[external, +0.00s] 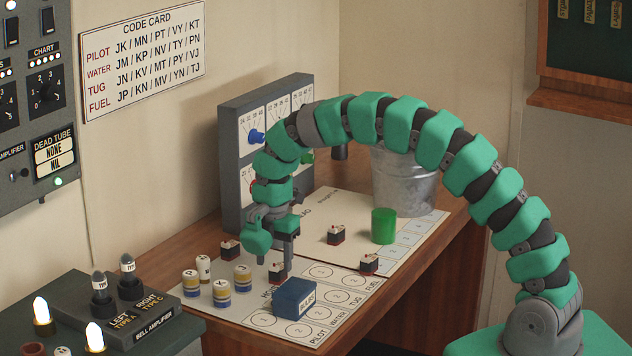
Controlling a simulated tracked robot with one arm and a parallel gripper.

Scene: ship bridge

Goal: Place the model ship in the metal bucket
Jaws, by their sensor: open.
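Several small model ships, dark with red hulls and pale tops, are on the desk. One model ship (277,273) is directly below or between the fingers of my gripper (274,260); I cannot tell whether they touch it. Others are left of the gripper (230,251), to its right on the board (336,236), and near the board's lower edge (369,265). My gripper is open and points down. The metal bucket (405,190) stands at the back right of the desk. My arm arches in front of it and hides its upper part.
A green cylinder (383,226) stands in front of the bucket. A blue box (293,299) is just in front of my gripper. Several striped numbered pieces (221,292) stand to the left. A grey dial panel (232,170) rises behind. The desk's right edge is near the bucket.

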